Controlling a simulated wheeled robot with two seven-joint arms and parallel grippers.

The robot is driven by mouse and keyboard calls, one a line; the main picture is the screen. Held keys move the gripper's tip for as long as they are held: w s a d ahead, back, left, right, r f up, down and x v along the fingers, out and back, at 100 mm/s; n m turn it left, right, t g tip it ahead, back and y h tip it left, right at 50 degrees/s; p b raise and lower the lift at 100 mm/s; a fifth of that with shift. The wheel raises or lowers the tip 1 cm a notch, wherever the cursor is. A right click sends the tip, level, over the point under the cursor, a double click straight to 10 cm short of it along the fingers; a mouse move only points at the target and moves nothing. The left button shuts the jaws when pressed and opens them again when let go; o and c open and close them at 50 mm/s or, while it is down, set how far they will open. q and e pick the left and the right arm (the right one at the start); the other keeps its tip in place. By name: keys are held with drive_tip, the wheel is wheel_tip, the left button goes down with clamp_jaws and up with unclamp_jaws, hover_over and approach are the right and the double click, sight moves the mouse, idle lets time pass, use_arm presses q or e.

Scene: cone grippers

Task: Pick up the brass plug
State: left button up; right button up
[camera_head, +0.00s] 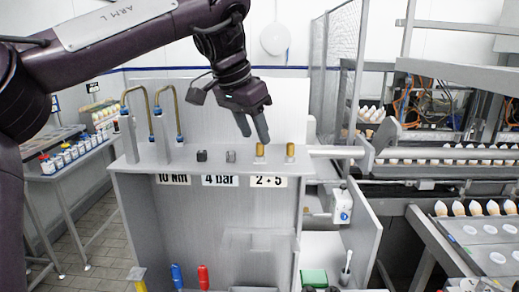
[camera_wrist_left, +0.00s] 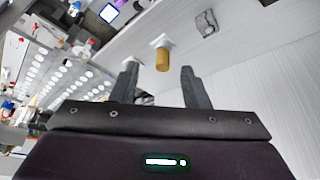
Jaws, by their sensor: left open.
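My right gripper is not in view.
A dark fitting (camera_head: 201,156) and a grey fitting (camera_head: 231,156) stand left of the plugs on the ledge. Bent brass pipes (camera_head: 157,108) rise at the far left. A metal rail (camera_head: 336,151) runs right towards a conveyor of cones.

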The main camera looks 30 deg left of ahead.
sight(259, 143)
use_arm(q)
drive_tip(key=w+f, duration=0.2)
drive_tip(key=shift+f, duration=0.35)
drive_tip(key=shift+w+f, duration=0.2)
drive_tip(key=shift+f, duration=0.1)
drive_tip(key=shift+s+r, duration=0.1)
drive_tip(key=shift+s, duration=0.15)
drive_tip(key=shift+c, duration=0.4)
drive_tip(key=shift+s+d+r, duration=0.1)
drive_tip(key=shift+c, duration=1.2)
clamp_jaws()
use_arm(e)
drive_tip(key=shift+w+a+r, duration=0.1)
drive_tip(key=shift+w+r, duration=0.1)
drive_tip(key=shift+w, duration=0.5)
use_arm(q)
drive_tip(key=shift+r, duration=0.1)
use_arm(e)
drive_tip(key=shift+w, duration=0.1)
